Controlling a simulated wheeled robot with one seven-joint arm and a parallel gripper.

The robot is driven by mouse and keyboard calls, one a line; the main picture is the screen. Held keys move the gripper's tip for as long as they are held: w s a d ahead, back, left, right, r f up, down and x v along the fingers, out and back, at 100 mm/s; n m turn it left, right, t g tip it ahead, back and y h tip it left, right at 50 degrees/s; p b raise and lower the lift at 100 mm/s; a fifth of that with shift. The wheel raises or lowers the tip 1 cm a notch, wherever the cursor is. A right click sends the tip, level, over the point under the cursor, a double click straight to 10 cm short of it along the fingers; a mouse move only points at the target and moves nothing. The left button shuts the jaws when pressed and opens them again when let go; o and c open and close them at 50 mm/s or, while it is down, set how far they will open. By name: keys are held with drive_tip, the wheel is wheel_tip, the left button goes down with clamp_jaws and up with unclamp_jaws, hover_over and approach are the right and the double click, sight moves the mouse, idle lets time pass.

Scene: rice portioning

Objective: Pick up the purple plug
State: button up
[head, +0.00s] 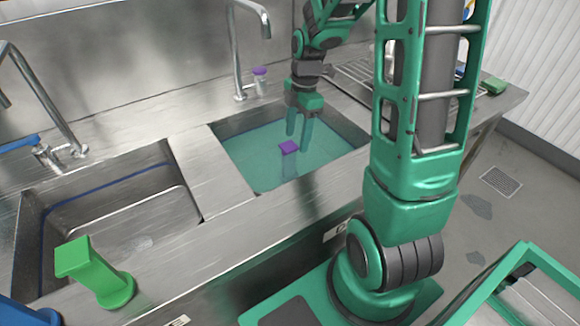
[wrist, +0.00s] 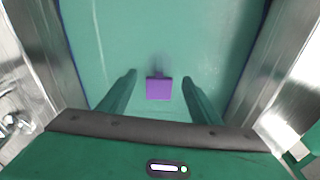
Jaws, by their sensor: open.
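The purple plug (head: 289,147) is a small block in the right-hand sink (head: 237,180), which is filled with greenish water. My gripper (head: 297,132) hangs over this sink with its fingers pointing down, near the plug. In the wrist view the plug (wrist: 159,88) lies between the two open fingers of my gripper (wrist: 160,84), with a gap on each side. How far below the fingertips the plug is, I cannot tell. Its lower part is hidden.
An empty sink basin (head: 140,225) lies to the left, with a green object (head: 98,270) on the counter in front. A tap (head: 236,60) and a small purple-topped item (head: 260,78) stand behind the filled sink. A wire rack (head: 360,75) is at the right.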

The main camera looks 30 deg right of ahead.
drive_tip(key=shift+w+a+f+n, duration=0.25)
drive_tip(key=shift+w+f+n, duration=0.25)
drive_tip(key=shift+f+n, duration=0.15)
approach(289, 174)
drive_tip(key=shift+w+d+f, duration=0.25)
drive_tip(key=shift+w+f, duration=0.15)
drive_tip(key=shift+f, duration=0.05)
drive_tip(key=shift+w+d+f, duration=0.25)
drive_tip(key=shift+w+f, duration=0.15)
drive_tip(key=shift+f, duration=0.05)
drive_tip(key=f, duration=0.1)
drive_tip(key=a+f, duration=0.1)
drive_tip(key=s+f, duration=0.1)
drive_tip(key=f, duration=0.1)
drive_tip(key=shift+a+f, duration=0.1)
drive_tip(key=shift+a, duration=0.2)
drive_tip(key=shift+w+f, duration=0.1)
drive_tip(key=shift+f, duration=0.4)
drive_tip(key=c, duration=1.3)
